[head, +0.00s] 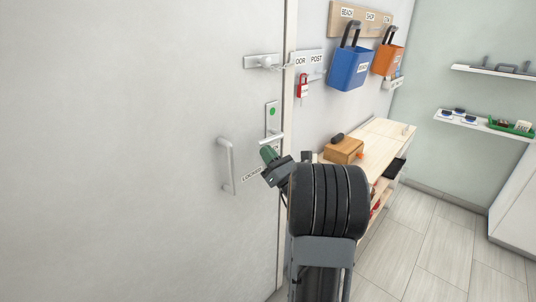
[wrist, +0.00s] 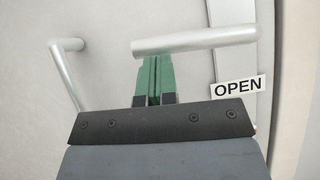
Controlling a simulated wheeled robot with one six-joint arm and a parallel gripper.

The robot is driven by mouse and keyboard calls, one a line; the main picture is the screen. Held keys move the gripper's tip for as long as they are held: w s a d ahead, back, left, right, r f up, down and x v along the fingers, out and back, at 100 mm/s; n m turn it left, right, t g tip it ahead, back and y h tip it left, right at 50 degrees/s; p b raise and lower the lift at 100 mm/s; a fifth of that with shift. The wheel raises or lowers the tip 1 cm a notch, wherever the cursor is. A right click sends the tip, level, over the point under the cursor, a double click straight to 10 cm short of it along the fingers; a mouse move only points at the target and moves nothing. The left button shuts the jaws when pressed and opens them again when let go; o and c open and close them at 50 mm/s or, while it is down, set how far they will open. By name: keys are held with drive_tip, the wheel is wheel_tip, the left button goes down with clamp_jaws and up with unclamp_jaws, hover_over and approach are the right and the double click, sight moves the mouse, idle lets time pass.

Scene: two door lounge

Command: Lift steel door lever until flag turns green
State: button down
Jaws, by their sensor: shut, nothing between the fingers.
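The steel door lever (head: 272,139) sticks out from a plate on the white door, and it shows as a slightly tilted bar in the wrist view (wrist: 195,40). The round flag (head: 272,111) on the plate above it is green. My gripper (head: 267,152) is just below the lever. In the wrist view my gripper's green fingers (wrist: 154,60) are closed together, with nothing between them, and their tips meet the bar's lower edge. I cannot tell whether they touch it. The lever's pivot is partly hidden in the wrist view.
A vertical pull handle (head: 228,165) stands left of the lever. A latch (head: 262,62) sits higher on the door. A blue bin (head: 350,68) and red padlock (head: 303,87) hang on the wall. A wooden bench (head: 380,140) stands right. An OPEN label (wrist: 238,87) shows below the lever.

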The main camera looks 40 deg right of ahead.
sight(268, 139)
drive_tip(key=shift+r, duration=0.2)
drive_tip(key=shift+r+p, duration=0.55)
drive_tip(key=shift+r, duration=1.65)
drive_tip(key=shift+f, duration=0.1)
